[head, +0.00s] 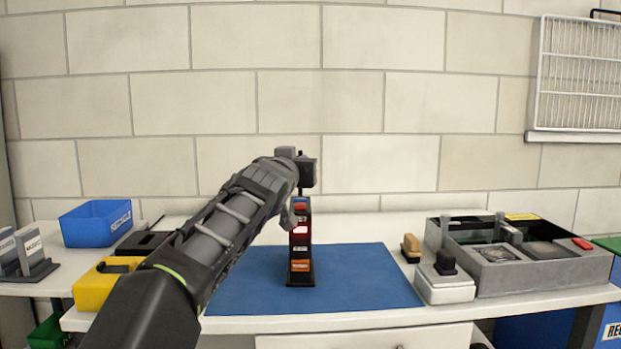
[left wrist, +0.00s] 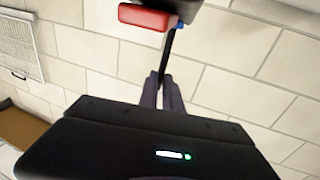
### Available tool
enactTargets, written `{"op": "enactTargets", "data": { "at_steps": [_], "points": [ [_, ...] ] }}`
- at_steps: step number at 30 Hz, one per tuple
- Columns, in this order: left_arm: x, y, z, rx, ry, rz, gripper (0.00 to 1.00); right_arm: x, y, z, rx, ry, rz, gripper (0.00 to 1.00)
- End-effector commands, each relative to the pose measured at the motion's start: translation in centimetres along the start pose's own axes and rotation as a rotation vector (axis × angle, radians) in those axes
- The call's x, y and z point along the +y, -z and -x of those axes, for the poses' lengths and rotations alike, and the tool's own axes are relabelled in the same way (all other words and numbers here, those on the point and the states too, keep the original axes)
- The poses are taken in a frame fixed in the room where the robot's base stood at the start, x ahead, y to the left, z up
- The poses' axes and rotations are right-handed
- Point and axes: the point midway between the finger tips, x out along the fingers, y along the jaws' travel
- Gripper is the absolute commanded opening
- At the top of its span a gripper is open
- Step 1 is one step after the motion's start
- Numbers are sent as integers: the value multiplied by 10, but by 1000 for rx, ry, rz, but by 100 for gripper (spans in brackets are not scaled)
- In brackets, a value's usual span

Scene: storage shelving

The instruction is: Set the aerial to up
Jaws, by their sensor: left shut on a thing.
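A slim black handheld device (head: 301,245) with red and orange labels stands upright on the blue mat (head: 360,280). Its thin dark aerial (head: 300,191) rises from the top and looks close to upright in the head view. My left gripper (head: 304,180) is above the device, shut on the aerial. In the left wrist view, the grey fingers (left wrist: 165,90) close around the thin black aerial (left wrist: 168,55), which runs to the dark device top beside a red part (left wrist: 143,17). The gripper hides the aerial's far end. My right gripper is not in view.
A grey equipment box (head: 540,270) and a white block with a black knob (head: 444,282) stand right of the mat, near a tan-and-black brush-like item (head: 411,248). A blue bin (head: 96,224) and a yellow case (head: 95,288) are at the left. The mat's right half is clear.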

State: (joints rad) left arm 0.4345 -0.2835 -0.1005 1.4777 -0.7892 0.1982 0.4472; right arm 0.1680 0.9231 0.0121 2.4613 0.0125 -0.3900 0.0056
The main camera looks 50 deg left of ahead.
Motion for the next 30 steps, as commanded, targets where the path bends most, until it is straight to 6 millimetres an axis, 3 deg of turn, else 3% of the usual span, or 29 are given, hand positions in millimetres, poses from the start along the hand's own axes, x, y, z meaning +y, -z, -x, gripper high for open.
{"op": "enactTargets", "data": {
  "at_steps": [13,14,21,30],
  "points": [
    [-3,-2,-4,10,-1,-3,0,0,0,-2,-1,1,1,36],
    [-3,-2,-4,10,-1,-3,10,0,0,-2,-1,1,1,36],
    [-3,-1,-3,12,-1,-3,30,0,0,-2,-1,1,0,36],
    [-4,-1,-2,13,-1,-2,32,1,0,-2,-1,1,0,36]
  ]
}}
